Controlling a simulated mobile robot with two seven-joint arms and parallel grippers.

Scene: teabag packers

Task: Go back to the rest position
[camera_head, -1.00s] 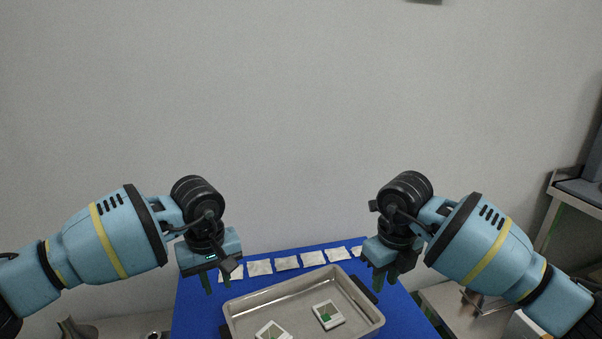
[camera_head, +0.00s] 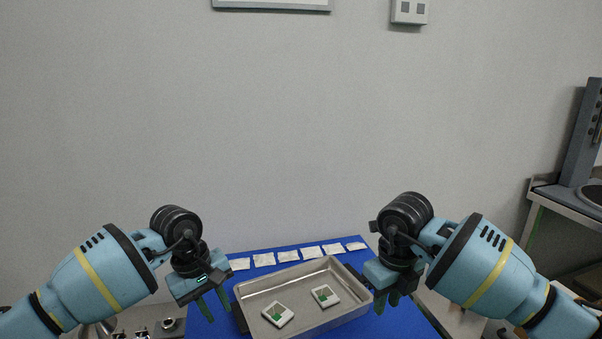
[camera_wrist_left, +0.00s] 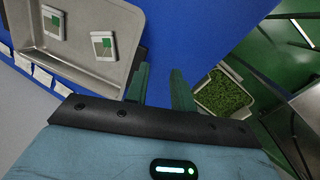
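My left gripper (camera_head: 213,302) hangs over the blue table at the left of the tray, fingers pointing down. In the left wrist view its two fingers (camera_wrist_left: 160,88) stand apart with nothing between them. My right gripper (camera_head: 387,302) hangs at the right end of the tray, fingers down with a small gap and nothing visible between them. The metal tray (camera_head: 250,292) holds two white-and-green packets, one on the left (camera_head: 278,314) and one on the right (camera_head: 325,296). Neither gripper holds the tray or a packet.
The blue table (camera_head: 225,324) carries a row of several white teabags (camera_head: 288,256) behind the tray. A grey wall stands behind. A metal bench (camera_head: 570,205) is at the right. A container of green leaves (camera_wrist_left: 225,95) shows in the left wrist view.

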